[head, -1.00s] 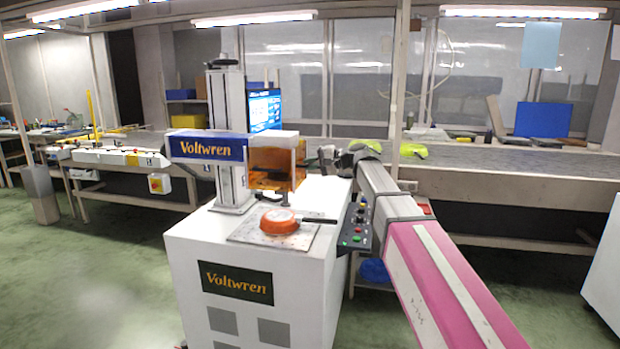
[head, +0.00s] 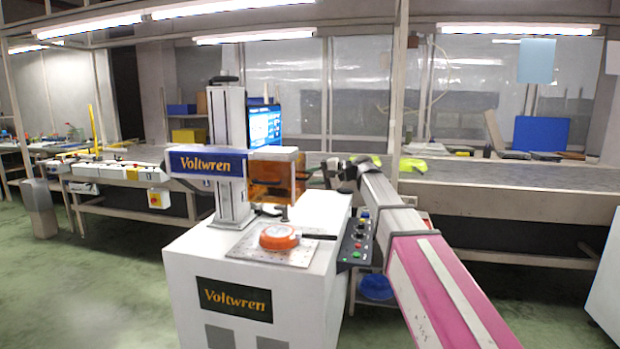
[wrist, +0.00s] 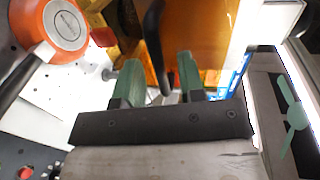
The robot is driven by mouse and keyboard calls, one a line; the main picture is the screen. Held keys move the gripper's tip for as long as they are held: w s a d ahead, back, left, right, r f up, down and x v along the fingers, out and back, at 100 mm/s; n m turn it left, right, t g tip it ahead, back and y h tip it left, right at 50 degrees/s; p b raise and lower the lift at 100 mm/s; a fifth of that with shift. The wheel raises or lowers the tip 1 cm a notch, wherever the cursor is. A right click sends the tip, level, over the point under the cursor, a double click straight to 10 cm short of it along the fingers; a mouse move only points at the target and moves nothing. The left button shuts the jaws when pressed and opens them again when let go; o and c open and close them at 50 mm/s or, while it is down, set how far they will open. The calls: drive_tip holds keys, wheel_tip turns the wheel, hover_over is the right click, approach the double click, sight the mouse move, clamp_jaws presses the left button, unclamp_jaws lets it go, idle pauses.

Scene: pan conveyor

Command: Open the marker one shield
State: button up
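The marker one shield (head: 270,178) is an amber see-through cover under the white-and-blue Voltwren marking head (head: 207,163). It looks lowered, above the back of the plate. In the wrist view the amber shield (wrist: 205,30) fills the top middle. A dark curved bar (wrist: 153,42), perhaps its handle, runs down towards the gap between my fingers. My gripper (wrist: 160,78) has two green fingers standing apart, with no clear contact on the bar. In the head view my gripper (head: 325,172) is small and dark, just right of the shield.
An orange pan (head: 278,237) with a black handle lies on the perforated plate (head: 243,246) in front of the shield; it also shows in the wrist view (wrist: 65,25). A button panel (head: 357,238) stands at the cabinet's right edge. A lit monitor (head: 264,126) stands behind.

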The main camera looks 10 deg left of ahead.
drive_tip(key=v, duration=0.9)
drive_tip(key=shift+d, duration=0.2)
drive_tip(key=shift+f, duration=0.1)
drive_tip(key=s+d+f+h, duration=0.25)
drive_tip(key=d+f, duration=0.25)
drive_tip(key=f, duration=0.5)
drive_tip(key=s+d+f+m+t+h, duration=0.1)
drive_tip(key=s+d+f+h, duration=0.2)
drive_tip(key=f, duration=0.7)
drive_tip(key=s+d+f+h, duration=0.1)
drive_tip(key=d+f+h, duration=0.1)
drive_tip(key=d+f, duration=0.6)
drive_tip(key=s+d+f+h, duration=0.4)
drive_tip(key=s+d+f, duration=0.3)
drive_tip(key=f, duration=0.3)
drive_tip(key=s+d+f+n+g+h, duration=0.1)
drive_tip(key=s+d+f+h, duration=0.3)
drive_tip(key=s+d+f, duration=0.3)
wheel_tip(320, 180, down, 4)
drive_tip(key=shift+s+f+g, duration=0.1)
drive_tip(key=shift+s+g, duration=0.2)
drive_tip(key=shift+s, duration=0.25)
